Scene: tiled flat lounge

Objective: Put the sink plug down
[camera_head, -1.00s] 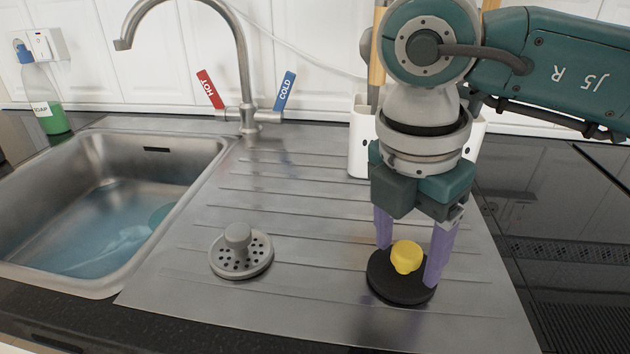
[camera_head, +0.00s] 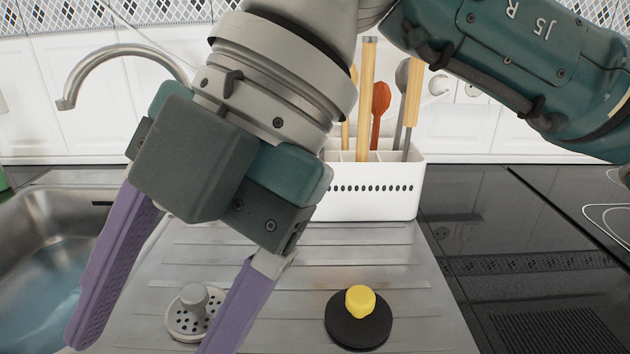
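The sink plug, a black disc (camera_head: 357,328) with a yellow knob (camera_head: 360,300), lies flat on the ribbed metal drainboard (camera_head: 400,270). My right gripper (camera_head: 140,345) is open and empty, raised close to the camera, with its two purple fingers spread wide. It is to the left of the plug and apart from it. A grey strainer (camera_head: 190,312) with holes and a knob sits on the drainboard, partly hidden by one finger. The sink (camera_head: 60,230) holds water at the left. My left gripper is not in view.
A white utensil holder (camera_head: 375,190) with wooden and red utensils stands at the back of the drainboard. The tap (camera_head: 85,70) is partly hidden behind my arm. A black hob (camera_head: 540,250) lies to the right.

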